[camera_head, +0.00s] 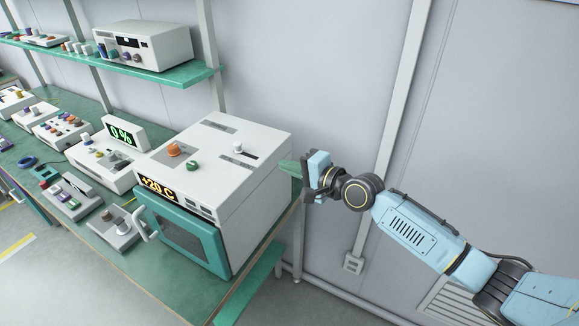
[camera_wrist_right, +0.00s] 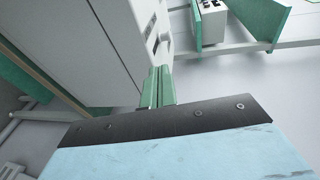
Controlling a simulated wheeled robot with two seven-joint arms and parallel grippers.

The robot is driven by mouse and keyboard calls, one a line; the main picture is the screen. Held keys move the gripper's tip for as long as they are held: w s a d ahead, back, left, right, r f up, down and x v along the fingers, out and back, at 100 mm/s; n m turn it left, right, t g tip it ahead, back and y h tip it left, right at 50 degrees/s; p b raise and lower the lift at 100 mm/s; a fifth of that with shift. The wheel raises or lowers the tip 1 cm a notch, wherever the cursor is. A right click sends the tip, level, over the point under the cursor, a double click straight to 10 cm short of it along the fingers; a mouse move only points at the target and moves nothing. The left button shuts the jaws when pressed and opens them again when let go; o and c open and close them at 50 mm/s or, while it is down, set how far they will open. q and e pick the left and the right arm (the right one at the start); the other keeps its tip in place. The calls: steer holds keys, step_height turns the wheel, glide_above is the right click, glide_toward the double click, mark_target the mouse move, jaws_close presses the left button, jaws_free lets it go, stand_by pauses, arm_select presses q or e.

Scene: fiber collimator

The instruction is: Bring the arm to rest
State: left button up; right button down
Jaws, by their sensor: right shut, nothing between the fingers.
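My right arm (camera_head: 412,228) is light blue and comes in from the lower right in the head view, stretched out toward the white oven. My right gripper (camera_head: 290,168) is at the right side of the oven, near its upper edge, with its green fingers pointing left. In the right wrist view the two green fingers (camera_wrist_right: 157,87) lie together, shut, with nothing seen between them. They are close to the oven's white wall; I cannot tell whether they touch it. My left gripper is not in view.
The white oven (camera_head: 238,150) with a teal door and "+20 C" display stands on the green bench (camera_head: 68,112). Left of it are several devices, one showing "0 %" (camera_head: 120,135). A shelf (camera_head: 180,76) holds a white instrument (camera_head: 143,45). The floor right of the bench looks clear.

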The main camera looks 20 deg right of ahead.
stand_by(0.3)
steer(key=s+d+f+n+g+h+b, duration=0.2)
steer(key=s+f, duration=0.3)
steer(key=f, duration=0.8)
steer(key=s+d+f+n+g+h+b, duration=0.15)
steer(key=s+f, duration=0.35)
steer(key=f, duration=0.8)
steer(key=s+d+f+n+g+h+b, duration=0.1)
steer(key=s+d+f+n+h+b, duration=0.2)
steer(key=f, duration=1)
steer(key=s+f+n+g+h+b, duration=0.1)
steer(key=s+f+n+g, duration=0.1)
steer(key=s+f, duration=0.7)
steer(key=s+f+n+g+b, duration=0.1)
steer(key=s+f+g, duration=0.2)
steer(key=s+f, duration=0.65)
steer(key=s+a+f+n+g, duration=0.1)
steer(key=s+f+n, duration=0.1)
steer(key=s, duration=0.9)
steer(key=s+a+f+n+g+b, duration=0.1)
steer(key=s+a+f+n+g, duration=0.1)
steer(key=s, duration=0.9)
steer(key=shift+a+f+n, duration=0.25)
steer(key=shift+n, duration=0.3)
steer(key=c, duration=2.1)
jaws_free()
steer(key=shift+w+h, duration=0.1)
steer(key=shift+h, duration=0.15)
